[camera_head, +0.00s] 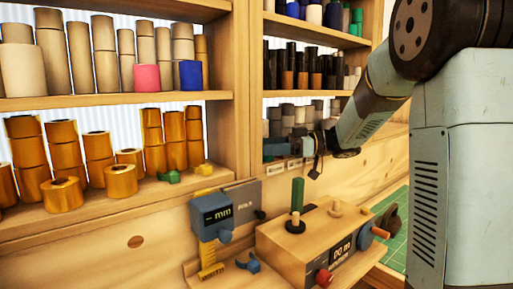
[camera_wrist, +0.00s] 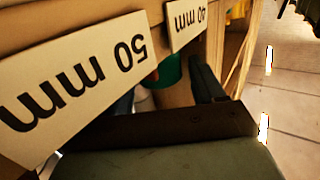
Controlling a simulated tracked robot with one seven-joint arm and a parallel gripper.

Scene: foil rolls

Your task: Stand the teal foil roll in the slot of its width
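A teal round piece, likely the teal foil roll (camera_wrist: 170,69), shows in the wrist view behind the label strip, beside a dark finger of my gripper. Most of it is hidden, and I cannot tell if the finger touches it. My gripper (camera_head: 317,156) is at the right-hand shelf unit in the head view, by the labelled slots. Its second finger is hidden, so its opening is unclear. In the wrist view a 50 mm label (camera_wrist: 80,80) and a 40 mm label (camera_wrist: 187,20) appear upside down on the slot front.
A wooden box (camera_head: 300,245) with a green upright piece (camera_head: 297,196) and a red knob (camera_head: 323,278) stands on the bench. A mm gauge (camera_head: 212,217) is left of it. Copper rolls (camera_head: 62,192) fill the left shelf. A green mat (camera_head: 396,232) lies at right.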

